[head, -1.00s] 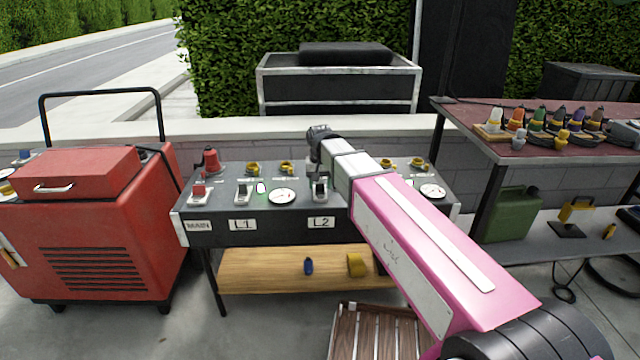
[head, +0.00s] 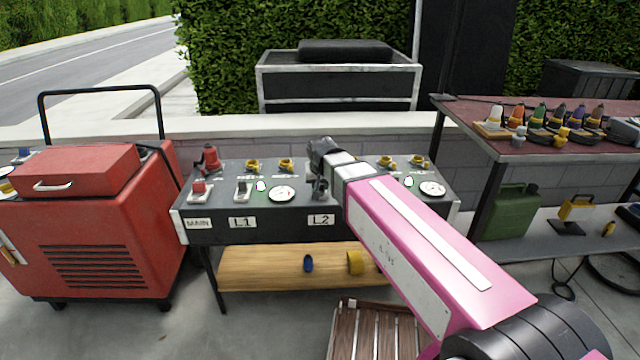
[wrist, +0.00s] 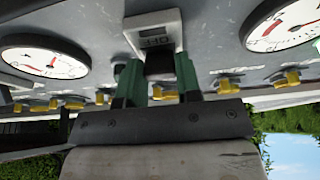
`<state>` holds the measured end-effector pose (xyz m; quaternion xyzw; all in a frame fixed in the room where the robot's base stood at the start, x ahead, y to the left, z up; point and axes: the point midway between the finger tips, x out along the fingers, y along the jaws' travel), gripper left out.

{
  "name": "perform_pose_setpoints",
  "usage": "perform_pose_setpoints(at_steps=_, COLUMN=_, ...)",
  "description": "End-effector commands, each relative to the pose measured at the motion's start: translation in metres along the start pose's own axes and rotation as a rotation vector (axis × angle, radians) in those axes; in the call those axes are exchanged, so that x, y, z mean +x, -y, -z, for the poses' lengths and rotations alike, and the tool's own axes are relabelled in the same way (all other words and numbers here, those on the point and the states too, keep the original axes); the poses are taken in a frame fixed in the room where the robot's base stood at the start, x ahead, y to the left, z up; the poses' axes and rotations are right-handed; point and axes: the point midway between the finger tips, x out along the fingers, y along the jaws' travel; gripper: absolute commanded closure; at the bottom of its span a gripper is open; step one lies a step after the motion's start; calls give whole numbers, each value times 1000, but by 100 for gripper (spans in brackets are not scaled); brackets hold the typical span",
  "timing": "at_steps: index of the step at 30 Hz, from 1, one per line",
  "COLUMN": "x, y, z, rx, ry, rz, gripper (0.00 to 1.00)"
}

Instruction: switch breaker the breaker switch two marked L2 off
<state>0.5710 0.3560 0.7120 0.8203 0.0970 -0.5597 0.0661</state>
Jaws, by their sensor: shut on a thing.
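The L2 breaker switch has a pale plate (wrist: 152,30) with an upside-down OFF mark in the wrist view. Its dark lever (wrist: 158,64) sits between my gripper's green fingers (wrist: 156,80), which are shut on it. In the head view, my gripper (head: 320,187) reaches down to the panel just above the L2 label (head: 321,220). It hides most of the switch there, so the lever's position is hard to tell. The L1 switch (head: 243,190) stands to the left, and the red MAIN switch (head: 200,190) farther left.
Round gauges (head: 282,194) (head: 432,188) flank the L2 switch. Yellow sockets (head: 286,165) line the panel's back. A red generator (head: 90,225) stands left, and a shelf with a red-brown top (head: 480,115) right. A wooden crate (head: 342,330) is on the ground in front.

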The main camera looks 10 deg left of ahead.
Motion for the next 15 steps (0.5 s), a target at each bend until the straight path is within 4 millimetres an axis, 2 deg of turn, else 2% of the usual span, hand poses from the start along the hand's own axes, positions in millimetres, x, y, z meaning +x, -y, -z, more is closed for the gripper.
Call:
perform_pose_setpoints(at_steps=7, x=0, y=0, z=0, rx=-1, ry=1, rz=0, gripper=92)
perform_pose_setpoints(at_steps=8, x=0, y=0, z=0, rx=-1, ry=1, rz=0, gripper=59)
perform_pose_setpoints(at_steps=9, x=0, y=0, z=0, rx=-1, ry=1, rz=0, gripper=45)
perform_pose_setpoints(at_steps=10, x=0, y=0, z=0, rx=-1, ry=1, rz=0, gripper=43)
perform_pose_setpoints(at_steps=15, x=0, y=0, z=0, rx=-1, ry=2, rz=0, gripper=43)
